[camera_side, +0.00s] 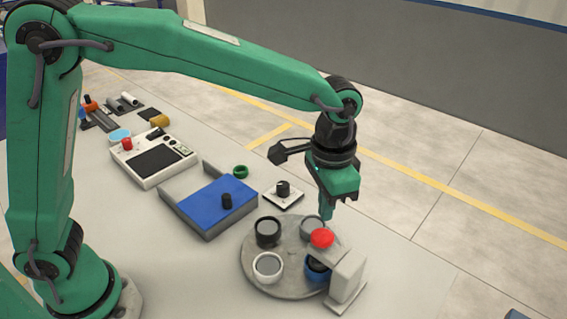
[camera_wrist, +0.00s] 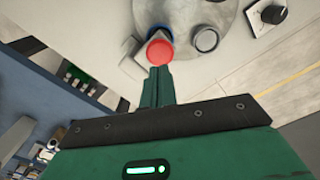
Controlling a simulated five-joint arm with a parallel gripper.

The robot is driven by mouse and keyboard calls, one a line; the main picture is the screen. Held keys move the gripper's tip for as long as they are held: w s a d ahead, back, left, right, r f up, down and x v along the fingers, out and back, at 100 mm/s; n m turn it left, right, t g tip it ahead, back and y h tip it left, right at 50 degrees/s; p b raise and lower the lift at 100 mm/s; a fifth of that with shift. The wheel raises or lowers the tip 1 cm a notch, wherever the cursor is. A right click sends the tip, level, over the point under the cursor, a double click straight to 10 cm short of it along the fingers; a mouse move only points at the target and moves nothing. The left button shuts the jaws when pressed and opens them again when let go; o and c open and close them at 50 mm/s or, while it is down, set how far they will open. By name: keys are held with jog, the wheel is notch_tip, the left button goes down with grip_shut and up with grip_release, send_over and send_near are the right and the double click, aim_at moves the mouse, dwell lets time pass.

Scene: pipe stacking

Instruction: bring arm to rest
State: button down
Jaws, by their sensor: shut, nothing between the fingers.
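My gripper (camera_side: 327,211) is above the far right part of a round grey turntable (camera_side: 290,252) in the side view. Its fingers are shut and hold nothing. A red round top (camera_side: 322,238) on a grey block-like stand (camera_side: 348,277) is close below the fingertips. In the wrist view the shut fingers (camera_wrist: 158,72) point at the red top (camera_wrist: 160,52); whether they touch it I cannot tell. The turntable carries a black cup (camera_side: 267,227), a white cup (camera_side: 268,261), a blue cup (camera_side: 312,276) partly hidden by the stand, and a grey cup (camera_side: 308,224).
A blue-topped tray (camera_side: 195,205) with a black cylinder, a small plate with a black knob (camera_side: 283,189), a green ring (camera_side: 240,171) and a white console (camera_side: 150,172) stand left of the turntable. The table front is clear.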

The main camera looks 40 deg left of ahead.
jog(key=shift+r, duration=0.1)
dwell(0.5)
jog(key=s+a+r+n+t, duration=0.2)
jog(key=s+a, duration=0.5)
jog(key=a, duration=0.5)
jog(key=s+a+r+n+t, duration=0.3)
jog(key=s+a, duration=0.5)
jog(key=a, duration=0.5)
jog(key=shift+s+a+r+n+t, duration=0.3)
jog(key=shift+r+n, duration=0.2)
jog(key=shift+r, duration=0.15)
